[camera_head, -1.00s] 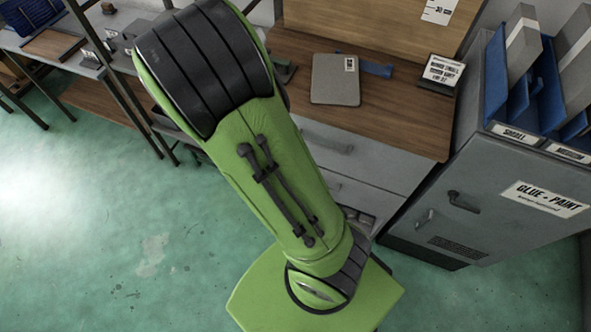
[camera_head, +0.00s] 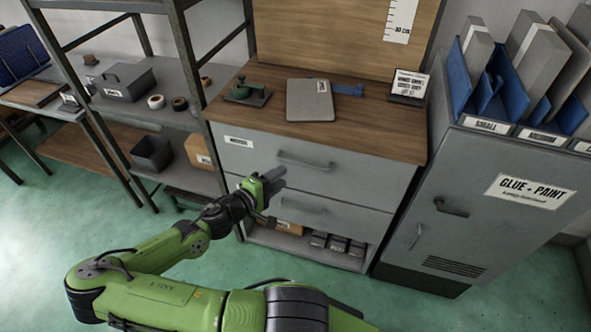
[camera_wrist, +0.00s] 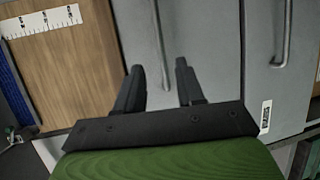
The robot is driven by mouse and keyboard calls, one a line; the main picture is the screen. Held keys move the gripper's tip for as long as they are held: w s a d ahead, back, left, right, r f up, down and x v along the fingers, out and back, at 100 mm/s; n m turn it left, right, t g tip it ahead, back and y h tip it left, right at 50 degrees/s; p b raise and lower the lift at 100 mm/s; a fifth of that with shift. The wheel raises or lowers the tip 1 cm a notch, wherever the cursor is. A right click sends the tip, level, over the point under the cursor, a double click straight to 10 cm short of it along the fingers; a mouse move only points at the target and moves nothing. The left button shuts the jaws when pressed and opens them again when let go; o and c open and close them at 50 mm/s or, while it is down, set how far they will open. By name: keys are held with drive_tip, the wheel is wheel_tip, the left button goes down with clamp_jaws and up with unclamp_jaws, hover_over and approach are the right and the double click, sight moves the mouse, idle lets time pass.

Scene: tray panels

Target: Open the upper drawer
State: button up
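The grey drawer unit stands under a wooden top. Its upper drawer (camera_head: 345,179) is closed, with a horizontal bar handle (camera_head: 303,163) and a white label at its left. The lower drawer (camera_head: 345,214) is also closed. My gripper (camera_head: 274,180) is in front of the drawer fronts, below and left of the upper handle, apart from it. In the wrist view my gripper (camera_wrist: 160,75) shows two dark fingers spread with nothing between them. One bar handle (camera_wrist: 158,45) lies ahead of the gap, and another handle (camera_wrist: 284,35) is farther right. The gripper covers part of the fronts.
A grey cabinet (camera_head: 450,235) stands close at the right. A metal shelf rack (camera_head: 150,110) with boxes and tape rolls is at the left. The green floor in front is open.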

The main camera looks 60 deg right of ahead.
sight(300, 165)
drive_tip(key=b+x, duration=0.1)
drive_tip(key=x, duration=0.7)
drive_tip(key=shift+s+d+f, duration=0.1)
drive_tip(key=shift+d, duration=0.15)
clamp_jaws()
